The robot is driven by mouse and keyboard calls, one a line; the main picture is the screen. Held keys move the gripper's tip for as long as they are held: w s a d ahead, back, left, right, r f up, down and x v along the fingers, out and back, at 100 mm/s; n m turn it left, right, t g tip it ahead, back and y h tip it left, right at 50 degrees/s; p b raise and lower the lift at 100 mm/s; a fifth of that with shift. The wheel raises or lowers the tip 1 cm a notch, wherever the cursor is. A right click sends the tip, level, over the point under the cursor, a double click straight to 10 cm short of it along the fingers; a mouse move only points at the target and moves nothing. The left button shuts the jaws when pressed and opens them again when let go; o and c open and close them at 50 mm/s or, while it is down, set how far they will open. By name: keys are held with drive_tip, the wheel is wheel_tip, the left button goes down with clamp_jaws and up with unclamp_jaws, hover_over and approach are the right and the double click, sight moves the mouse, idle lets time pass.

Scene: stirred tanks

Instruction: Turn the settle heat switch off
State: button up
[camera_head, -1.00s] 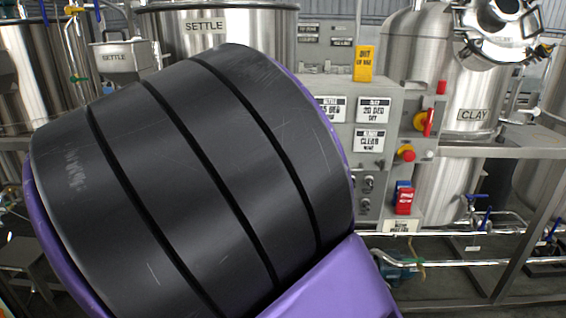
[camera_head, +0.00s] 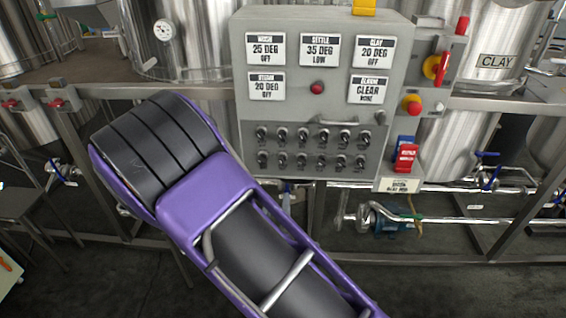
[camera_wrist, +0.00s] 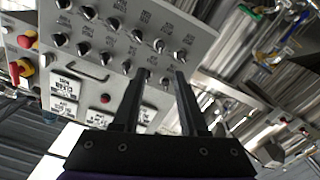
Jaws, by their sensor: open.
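A grey control panel (camera_head: 345,20) faces me in the head view. It carries two rows of small toggle switches (camera_head: 312,148), whose labels are too small to read, so I cannot tell which is the settle heat switch. The settle display (camera_head: 319,49) reads 35 DEG LOW. In the wrist view the panel (camera_wrist: 100,58) appears upside down, with the switches (camera_wrist: 110,42) in the upper part. My gripper (camera_wrist: 163,76) is open and empty, its fingertips over the panel's edge near the end of a switch row. Contact cannot be told. The head view does not show the gripper.
Other displays surround the settle one, with a red lamp (camera_head: 317,88) below it. A bar handle (camera_head: 338,122) sits above the switches. Red-and-yellow knobs (camera_head: 435,66) and a red emergency button (camera_head: 411,104) are on the right side. Steel tanks (camera_head: 497,50) and pipes (camera_head: 450,220) stand around.

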sight(281, 163)
drive_tip(key=w, duration=1.5)
drive_tip(key=shift+d, duration=0.25)
clamp_jaws()
